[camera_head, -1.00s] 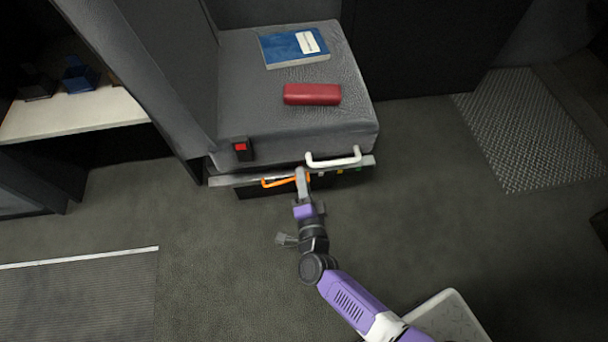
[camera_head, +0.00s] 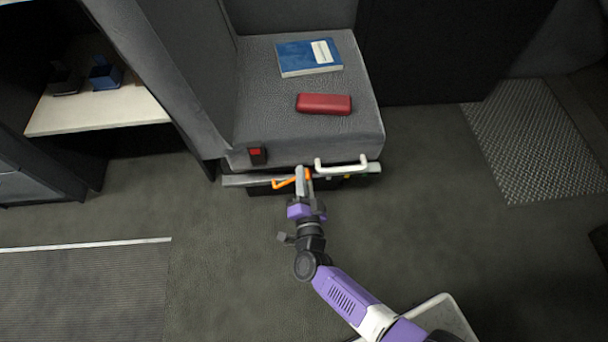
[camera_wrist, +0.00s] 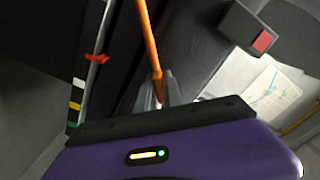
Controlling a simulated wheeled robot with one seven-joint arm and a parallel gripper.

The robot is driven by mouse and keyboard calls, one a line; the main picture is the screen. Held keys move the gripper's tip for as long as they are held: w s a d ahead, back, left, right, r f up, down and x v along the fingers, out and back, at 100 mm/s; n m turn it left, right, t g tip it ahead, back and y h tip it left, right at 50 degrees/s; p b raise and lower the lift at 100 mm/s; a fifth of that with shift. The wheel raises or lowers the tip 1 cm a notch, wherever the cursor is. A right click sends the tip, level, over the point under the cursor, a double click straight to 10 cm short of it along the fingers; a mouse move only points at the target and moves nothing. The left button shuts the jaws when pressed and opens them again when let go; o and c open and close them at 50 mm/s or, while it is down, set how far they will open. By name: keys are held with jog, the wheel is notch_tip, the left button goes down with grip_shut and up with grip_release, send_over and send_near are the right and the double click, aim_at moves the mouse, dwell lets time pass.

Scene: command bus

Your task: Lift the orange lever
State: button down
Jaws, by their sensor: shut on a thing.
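The orange lever (camera_head: 283,183) is on the front edge of the grey seat base, below the cushion. It also shows in the wrist view as an orange bar (camera_wrist: 148,45) running up from my gripper. My gripper (camera_head: 303,176) is at the right part of the lever. In the wrist view the fingertips (camera_wrist: 158,92) are shut on the lever. The lever slants in the head view, its left end lower than its right.
A white handle (camera_head: 342,164) is just right of my gripper on the seat front. A red-buttoned black box (camera_head: 257,156) is to the left. A blue book (camera_head: 308,58) and a red case (camera_head: 323,104) lie on the seat (camera_head: 270,110). The floor (camera_head: 215,240) around is mostly clear.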

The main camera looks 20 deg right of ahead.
jog(key=shift+a, duration=0.1)
jog(key=c, duration=1.5)
grip_release()
jog(key=p+v, duration=0.1)
jog(key=v, duration=0.7)
jog(key=shift+p, duration=0.3)
jog(key=shift+w, duration=0.1)
